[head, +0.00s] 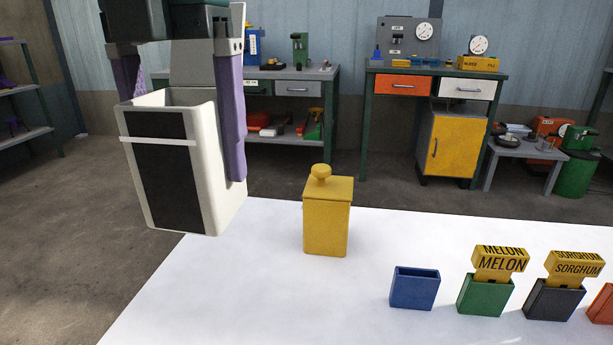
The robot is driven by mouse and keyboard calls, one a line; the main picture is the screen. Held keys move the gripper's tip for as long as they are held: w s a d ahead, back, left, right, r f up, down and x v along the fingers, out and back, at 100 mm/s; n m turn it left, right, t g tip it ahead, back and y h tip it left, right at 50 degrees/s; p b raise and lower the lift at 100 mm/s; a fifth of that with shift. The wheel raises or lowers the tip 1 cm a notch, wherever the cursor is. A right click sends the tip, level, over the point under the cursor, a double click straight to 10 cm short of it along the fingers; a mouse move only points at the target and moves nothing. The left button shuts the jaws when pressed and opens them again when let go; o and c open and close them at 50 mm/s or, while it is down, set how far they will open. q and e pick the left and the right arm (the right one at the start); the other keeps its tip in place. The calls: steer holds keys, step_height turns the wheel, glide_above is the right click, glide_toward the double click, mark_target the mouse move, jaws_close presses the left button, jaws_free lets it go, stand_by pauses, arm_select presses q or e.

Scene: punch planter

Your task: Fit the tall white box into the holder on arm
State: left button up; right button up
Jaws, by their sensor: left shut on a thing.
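The tall white box (216,150) is an open-topped bin with a dark front panel and a pale band across it. It is at the left of the head view, upright and slightly tilted. My left gripper (184,128) is shut on it, with purple fingers reaching down from above on its left and right sides. The left fingertip is hidden by the box. The box's lower end shows against the white table's far left edge; I cannot tell whether it touches. I cannot make out a holder on an arm in this view. My right gripper is not in view.
On the white table (262,295) stand a yellow lidded canister (326,228) and small blue (414,289), green (484,297), dark grey (553,301) and orange (603,305) holders. Yellow MELON and SORGHUM signs stand in two. The table's front left is clear. Workbenches stand behind.

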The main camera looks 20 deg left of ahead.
arm_select(q)
step_height(320, 180, up, 2)
steer(key=shift+r, duration=0.25)
steer(key=shift+r+p, duration=0.35)
steer(key=shift+p, duration=0.15)
step_height(320, 180, up, 8)
steer(key=d+m+p, duration=0.1)
steer(key=m+p, duration=0.7)
steer(key=m, duration=0.1)
step_height(320, 180, up, 9)
steer(key=m+p, duration=0.8)
steer(key=m, duration=0.3)
glide_above(183, 105)
steer(key=s+d, duration=0.3)
steer(key=d, duration=0.2)
steer(key=s+r+m+p, duration=0.2)
steer(key=r+m+p, duration=0.4)
steer(key=r+p, duration=1)
steer(key=s+d+r+m+p, duration=0.1)
steer(key=r+m+p, duration=0.5)
steer(key=r+p, duration=1)
steer(key=s+d+r+m+p, duration=0.1)
steer(key=s+r+m+p, duration=0.3)
steer(key=r+p, duration=1.2)
steer(key=m+p, duration=0.2)
steer(key=shift+r+m+p, duration=0.3)
steer(key=shift+p, duration=0.05)
steer(key=shift+f, duration=0.1)
